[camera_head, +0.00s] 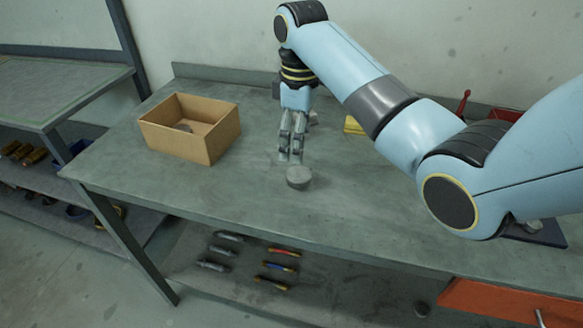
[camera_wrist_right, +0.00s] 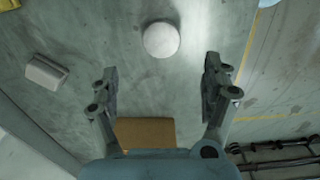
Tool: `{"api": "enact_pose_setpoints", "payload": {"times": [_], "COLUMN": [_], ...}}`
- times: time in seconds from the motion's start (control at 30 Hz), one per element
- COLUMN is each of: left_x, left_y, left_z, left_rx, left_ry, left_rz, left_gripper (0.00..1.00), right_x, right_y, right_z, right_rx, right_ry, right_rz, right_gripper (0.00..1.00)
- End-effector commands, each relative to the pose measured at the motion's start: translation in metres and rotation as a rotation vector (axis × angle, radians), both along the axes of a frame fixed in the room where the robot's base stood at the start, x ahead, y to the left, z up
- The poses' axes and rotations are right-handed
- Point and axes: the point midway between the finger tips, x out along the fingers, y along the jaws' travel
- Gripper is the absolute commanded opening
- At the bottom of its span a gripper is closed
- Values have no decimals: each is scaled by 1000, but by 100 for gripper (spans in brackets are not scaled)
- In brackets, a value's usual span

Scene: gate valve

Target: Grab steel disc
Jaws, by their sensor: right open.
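The steel disc (camera_head: 299,177) is a short grey cylinder lying flat on the workbench near its front edge. In the right wrist view it is a pale round disc (camera_wrist_right: 161,40), ahead of the fingertips and roughly between their lines. My right gripper (camera_head: 291,158) points down just behind and left of the disc, with clear space to it in the wrist view. Its two fingers (camera_wrist_right: 161,78) are spread apart and nothing is between them. My left gripper is in neither view.
An open cardboard box (camera_head: 190,128) with a small grey item inside stands on the workbench (camera_head: 240,190) to the left. A grey block (camera_wrist_right: 45,71) shows at left in the wrist view. A yellow object (camera_head: 353,125) is behind my arm. Several tools lie on the shelf below.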

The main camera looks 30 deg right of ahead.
Motion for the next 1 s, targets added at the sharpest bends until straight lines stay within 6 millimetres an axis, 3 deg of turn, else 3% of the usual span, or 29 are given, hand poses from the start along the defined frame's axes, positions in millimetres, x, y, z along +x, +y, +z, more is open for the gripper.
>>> {"api": "enact_pose_setpoints", "payload": {"times": [0.1, 0.3, 0.63, 0.9, 1.0], "left_x": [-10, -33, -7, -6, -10], "left_y": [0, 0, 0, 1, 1], "left_z": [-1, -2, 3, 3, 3], "left_rx": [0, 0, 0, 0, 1], "left_ry": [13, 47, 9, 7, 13], "left_rz": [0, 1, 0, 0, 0], "left_gripper": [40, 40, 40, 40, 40], "right_x": [-2, -1, 0, 0, 0], "right_y": [1, 0, 0, 0, 0], "right_z": [-22, -41, -86, -91, -91], "right_rx": [1, -1, -1, -1, -1], "right_ry": [3, 1, 1, -1, -1], "right_rz": [0, 0, -2, -1, -1], "right_gripper": [81, 81, 81, 81, 70]}}
